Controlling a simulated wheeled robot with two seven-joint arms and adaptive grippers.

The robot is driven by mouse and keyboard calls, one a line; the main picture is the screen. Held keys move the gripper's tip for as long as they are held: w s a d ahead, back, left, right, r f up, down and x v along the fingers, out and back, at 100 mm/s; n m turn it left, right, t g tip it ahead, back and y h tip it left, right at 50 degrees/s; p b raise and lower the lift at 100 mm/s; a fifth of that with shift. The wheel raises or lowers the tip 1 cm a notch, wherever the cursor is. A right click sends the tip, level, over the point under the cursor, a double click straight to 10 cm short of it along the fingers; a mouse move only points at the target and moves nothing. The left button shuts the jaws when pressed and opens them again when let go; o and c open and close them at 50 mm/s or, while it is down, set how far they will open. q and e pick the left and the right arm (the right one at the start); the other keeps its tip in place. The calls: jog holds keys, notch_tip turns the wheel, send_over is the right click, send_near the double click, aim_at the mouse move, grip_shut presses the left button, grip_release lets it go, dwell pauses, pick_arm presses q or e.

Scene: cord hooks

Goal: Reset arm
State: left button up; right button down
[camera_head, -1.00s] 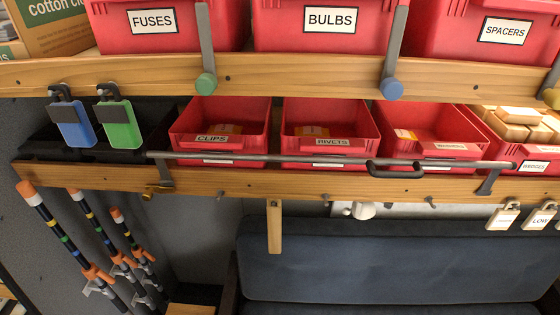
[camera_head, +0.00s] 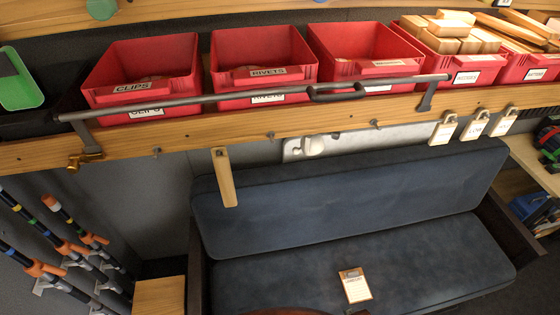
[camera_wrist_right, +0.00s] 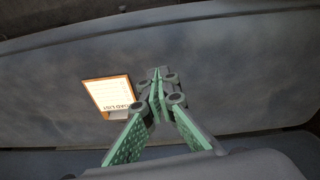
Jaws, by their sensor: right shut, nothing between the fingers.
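My right gripper (camera_wrist_right: 157,92) shows in the right wrist view with its green-padded fingers closed together and nothing between them. It is above the dark blue bench (camera_wrist_right: 225,75), beside an orange-bordered list card (camera_wrist_right: 109,92). The gap between gripper and bench cannot be judged. In the head view the card (camera_head: 355,285) lies on the seat of the bench (camera_head: 430,255). No gripper is clearly visible in the head view, and my left gripper is in neither view.
A grey rail (camera_head: 250,94) runs along the wooden shelf (camera_head: 300,122) before red bins (camera_head: 140,70). Small hooks, a wooden strip (camera_head: 224,178) and padlocks (camera_head: 443,130) line the shelf's front. Striped poles (camera_head: 70,225) stand at left. The bench seat is mostly clear.

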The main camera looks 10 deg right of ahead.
jog(key=s+f+b, duration=0.3)
jog(key=s+f, duration=0.7)
jog(key=f, duration=0.3)
jog(key=s+f+g+b, duration=0.1)
jog(key=s+f+b, duration=0.2)
jog(key=s+f, duration=0.7)
notch_tip(320, 180, down, 4)
jog(key=shift+a+n+g, duration=0.15)
jog(key=shift+n+g, duration=0.15)
jog(key=shift+s, duration=0.1)
